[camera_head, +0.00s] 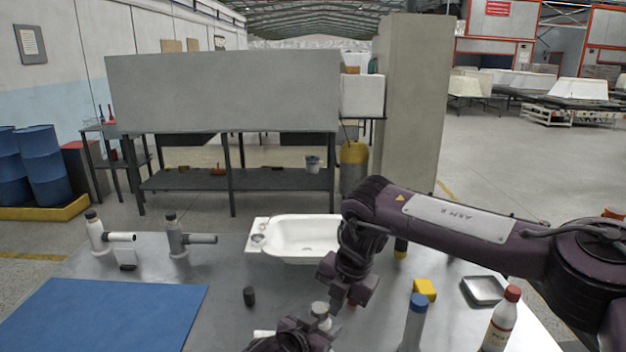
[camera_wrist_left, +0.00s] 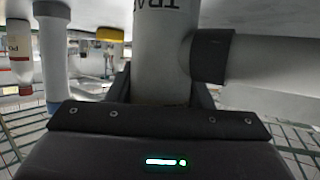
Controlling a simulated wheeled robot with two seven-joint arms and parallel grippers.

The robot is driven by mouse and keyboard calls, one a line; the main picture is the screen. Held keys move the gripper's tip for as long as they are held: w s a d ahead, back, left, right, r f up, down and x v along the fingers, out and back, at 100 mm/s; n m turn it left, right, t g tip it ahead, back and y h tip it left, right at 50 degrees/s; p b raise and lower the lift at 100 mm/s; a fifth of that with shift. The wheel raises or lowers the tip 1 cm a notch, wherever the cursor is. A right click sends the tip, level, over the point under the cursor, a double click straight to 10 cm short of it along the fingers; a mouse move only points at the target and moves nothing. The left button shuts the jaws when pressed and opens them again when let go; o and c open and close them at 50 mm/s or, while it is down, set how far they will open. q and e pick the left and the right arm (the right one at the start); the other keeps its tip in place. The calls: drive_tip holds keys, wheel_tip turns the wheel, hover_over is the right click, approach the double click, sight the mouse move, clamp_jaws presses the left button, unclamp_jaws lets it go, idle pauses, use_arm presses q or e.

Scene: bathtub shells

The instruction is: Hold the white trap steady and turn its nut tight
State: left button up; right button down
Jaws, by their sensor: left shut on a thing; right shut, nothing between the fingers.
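The white trap (camera_wrist_left: 163,50) stands upright between the fingers of my left gripper, with part of a printed label showing. A dark nut (camera_wrist_left: 212,57) sits around the joint between its body and a pale side pipe (camera_wrist_left: 270,62). In the head view the trap's pale top (camera_head: 320,310) shows beside my left gripper (camera_head: 305,330), which is shut on it at the front of the table. The nut is hidden there. My right gripper (camera_head: 338,300) is shut and empty, just above and right of the trap's top. Its fingertips are partly hidden.
Two other traps (camera_head: 97,234) (camera_head: 178,238) stand at the table's back left. A white basin (camera_head: 300,232), dark cylinder (camera_head: 249,297), yellow block (camera_head: 425,288), blue-topped tube (camera_head: 413,322), red-capped bottle (camera_head: 501,320) and grey tray (camera_head: 484,290) surround my grippers. A blue mat (camera_head: 110,310) lies left.

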use_arm(q)
drive_tip(key=shift+d, duration=0.1)
use_arm(e)
drive_tip(key=shift+w, duration=0.25)
drive_tip(key=a+v, duration=0.1)
drive_tip(key=v, duration=0.4)
drive_tip(key=shift+w+d+r, duration=0.2)
drive_tip(key=shift+d+r, duration=0.2)
drive_tip(key=shift+r, duration=0.15)
use_arm(q)
drive_tip(key=o, duration=1.1)
drive_tip(key=shift+o, duration=0.2)
drive_tip(key=shift+s, duration=0.1)
